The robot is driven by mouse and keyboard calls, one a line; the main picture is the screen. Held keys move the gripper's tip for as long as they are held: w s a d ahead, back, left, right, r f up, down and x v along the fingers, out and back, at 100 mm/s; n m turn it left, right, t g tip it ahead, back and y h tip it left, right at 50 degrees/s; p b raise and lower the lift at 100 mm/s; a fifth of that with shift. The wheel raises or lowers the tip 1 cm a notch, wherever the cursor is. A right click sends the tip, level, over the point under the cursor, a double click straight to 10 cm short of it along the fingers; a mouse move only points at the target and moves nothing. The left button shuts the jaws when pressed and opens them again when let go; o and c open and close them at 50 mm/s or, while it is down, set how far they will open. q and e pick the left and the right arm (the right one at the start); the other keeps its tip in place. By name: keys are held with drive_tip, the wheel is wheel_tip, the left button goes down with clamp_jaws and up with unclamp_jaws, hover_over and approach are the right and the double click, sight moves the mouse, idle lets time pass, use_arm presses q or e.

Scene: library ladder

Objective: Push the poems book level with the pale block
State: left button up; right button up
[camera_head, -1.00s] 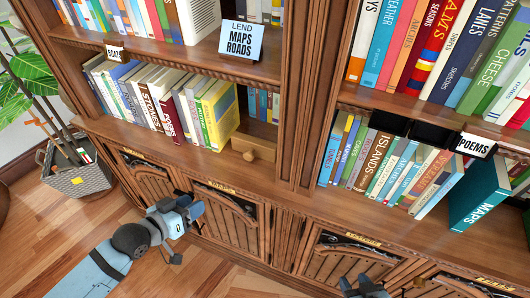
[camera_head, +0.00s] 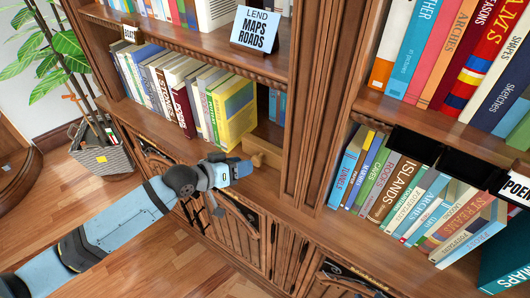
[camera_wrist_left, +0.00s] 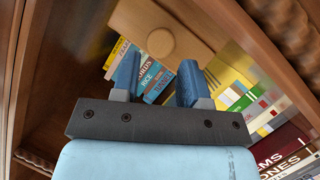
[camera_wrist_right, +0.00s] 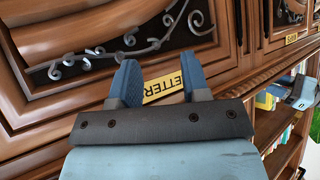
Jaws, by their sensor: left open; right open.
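A pale wooden block with a round knob (camera_head: 268,152) stands on the left lower shelf, right of a yellow book (camera_head: 234,108). The block also shows in the left wrist view (camera_wrist_left: 125,22). My left gripper (camera_head: 250,166) is just in front of the block, at shelf height; its open fingers (camera_wrist_left: 158,78) point toward the block and a few small spines behind. I cannot read "poems" on any spine. A white POEMS sign (camera_head: 517,188) is cut off at the right edge. My right gripper (camera_wrist_right: 160,80) is open and empty before a cabinet door, outside the head view.
A row of books (camera_head: 170,90) fills the left lower shelf. A wooden upright (camera_head: 315,100) separates it from the right shelf, where books (camera_head: 400,195) lean. A teal MAPS book (camera_head: 503,262) stands at far right. Carved cabinet doors (camera_head: 225,220) lie below.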

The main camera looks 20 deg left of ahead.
sight(254, 161)
use_arm(q)
drive_tip(key=x, duration=0.5)
drive_tip(key=shift+w, duration=0.15)
drive_tip(key=shift+a, duration=0.1)
clamp_jaws()
